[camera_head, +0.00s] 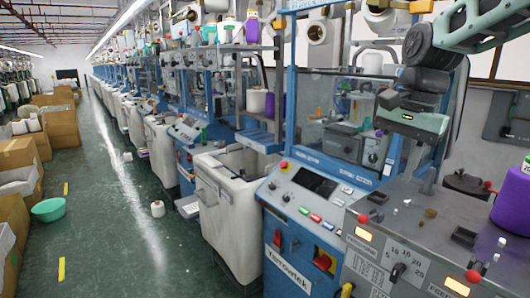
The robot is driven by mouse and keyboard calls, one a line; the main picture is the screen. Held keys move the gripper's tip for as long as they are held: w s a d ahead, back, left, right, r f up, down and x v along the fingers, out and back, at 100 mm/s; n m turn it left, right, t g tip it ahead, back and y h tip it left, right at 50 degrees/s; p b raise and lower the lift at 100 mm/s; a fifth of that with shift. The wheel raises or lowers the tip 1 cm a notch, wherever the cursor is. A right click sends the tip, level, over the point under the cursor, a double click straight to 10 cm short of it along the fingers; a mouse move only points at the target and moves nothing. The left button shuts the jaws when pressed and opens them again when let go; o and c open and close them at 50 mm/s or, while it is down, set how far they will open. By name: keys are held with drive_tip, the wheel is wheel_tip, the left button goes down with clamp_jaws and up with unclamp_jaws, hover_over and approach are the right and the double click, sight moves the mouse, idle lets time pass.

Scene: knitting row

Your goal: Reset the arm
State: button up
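My arm (478,28) enters from the upper right edge, pale green with dark joints. It bends at a dark elbow joint and runs down in front of the knitting machine. I cannot make out two separate fingertips or a gap. I see no object held.
A knitting machine with a blue-and-white control panel (312,192) stands close below. A grey box (428,243) with knobs is at the lower right, beside a purple yarn cone (512,203). A cream bin (231,222) stands left. The green aisle floor holds a teal basin (48,210) and cartons (62,127).

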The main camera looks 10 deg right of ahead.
drive_tip(key=s+a+f+n+b, duration=0.2)
drive_tip(key=s+a+f+n, duration=0.6)
drive_tip(key=s+f+n, duration=0.1)
drive_tip(key=s+a+f+n+h+b, duration=0.1)
drive_tip(key=s+a+f+n+b, duration=0.1)
drive_tip(key=s+a+f+n, duration=0.6)
drive_tip(key=s+f+n, duration=0.1)
drive_tip(key=s+f, duration=0.1)
drive_tip(key=s, duration=0.3)
drive_tip(key=shift+a+f+n, duration=0.3)
drive_tip(key=shift+a+f, duration=0.05)
drive_tip(key=shift+f, duration=0.05)
